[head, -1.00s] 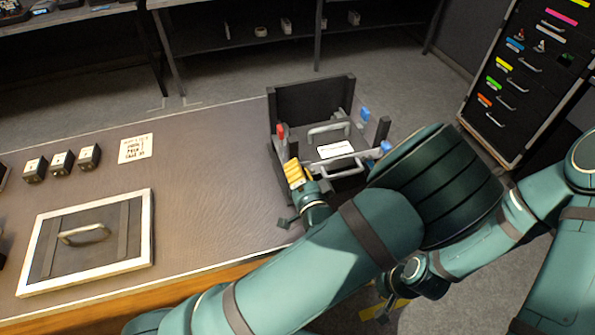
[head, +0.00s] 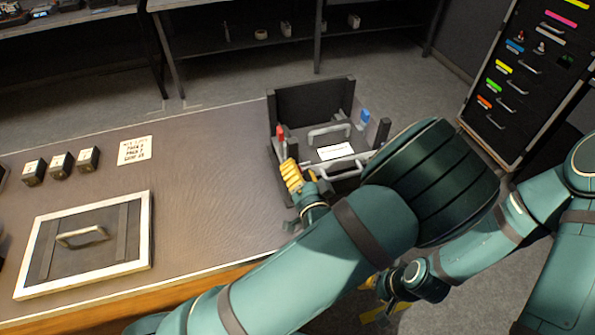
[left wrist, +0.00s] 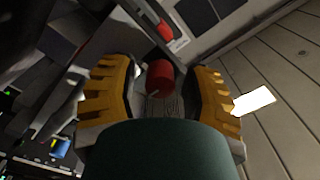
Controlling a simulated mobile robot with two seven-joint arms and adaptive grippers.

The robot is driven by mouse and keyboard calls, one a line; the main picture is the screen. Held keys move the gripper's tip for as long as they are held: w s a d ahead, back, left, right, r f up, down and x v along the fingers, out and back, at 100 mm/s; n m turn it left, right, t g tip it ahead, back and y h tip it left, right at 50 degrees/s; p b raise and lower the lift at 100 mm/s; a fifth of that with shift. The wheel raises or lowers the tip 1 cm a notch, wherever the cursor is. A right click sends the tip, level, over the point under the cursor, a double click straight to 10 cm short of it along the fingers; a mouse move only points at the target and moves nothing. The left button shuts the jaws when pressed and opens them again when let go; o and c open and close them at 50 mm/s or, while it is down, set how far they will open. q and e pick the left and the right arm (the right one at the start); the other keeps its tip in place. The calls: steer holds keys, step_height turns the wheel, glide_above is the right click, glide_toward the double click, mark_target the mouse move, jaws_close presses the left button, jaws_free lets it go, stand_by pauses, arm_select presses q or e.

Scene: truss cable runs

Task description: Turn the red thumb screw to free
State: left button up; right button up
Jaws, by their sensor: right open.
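A red cylindrical knob, seemingly the red thumb screw (left wrist: 160,77), shows in the left wrist view between the yellow fingers of my left gripper (left wrist: 160,98). The fingers are spread, with a gap on each side of the knob. A smaller red part (left wrist: 165,31) beside a white label lies beyond it. In the head view my left gripper (head: 293,177) is at the near left corner of the open dark case (head: 310,98), below a red part (head: 281,132) on its left wall. I cannot tell which red piece this is. My right gripper (head: 384,298) is low beyond the table edge, partly hidden and open.
The case holds a grey handle (head: 330,131), a white label (head: 335,151) and a blue part (head: 364,116). A framed lid with a handle (head: 85,237), several small dark blocks (head: 61,164) and a note card (head: 135,150) lie left. The table's middle is clear.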

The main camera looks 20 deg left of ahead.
arm_select(q)
steer(key=shift+s, duration=0.1)
steer(key=v, duration=1.2)
steer(key=shift+f, duration=0.1)
stand_by(0.4)
